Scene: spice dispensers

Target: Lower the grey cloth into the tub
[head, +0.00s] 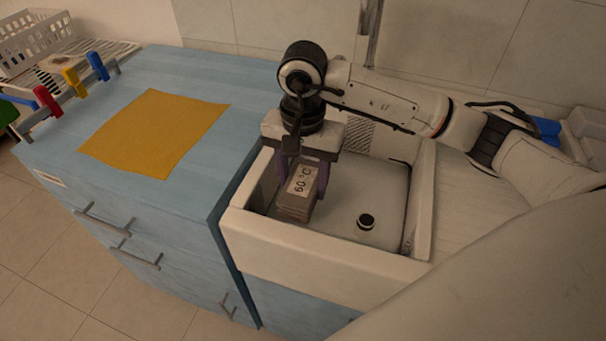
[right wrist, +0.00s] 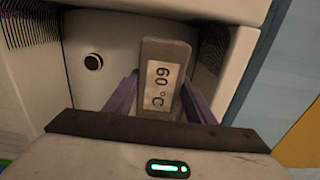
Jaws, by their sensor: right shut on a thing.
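The grey cloth (head: 296,204) is a folded block with a "60 °C" label. My right gripper (head: 304,184) is shut on it and holds it inside the tub, near the left wall. The white tub (head: 300,257) is a sink with a dark round drain. In the right wrist view the cloth (right wrist: 165,53) sits between the purple fingers of the gripper (right wrist: 160,98), over the pale tub floor (right wrist: 110,85). I cannot tell whether the cloth touches the floor. My left gripper is not in view.
A blue cabinet (head: 167,229) adjoins the tub on the left, with a flat yellow cloth (head: 153,130) on top. A rack with red, yellow and blue clips (head: 70,82) stands at its far left edge. The tub floor around the drain (head: 366,221) is clear.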

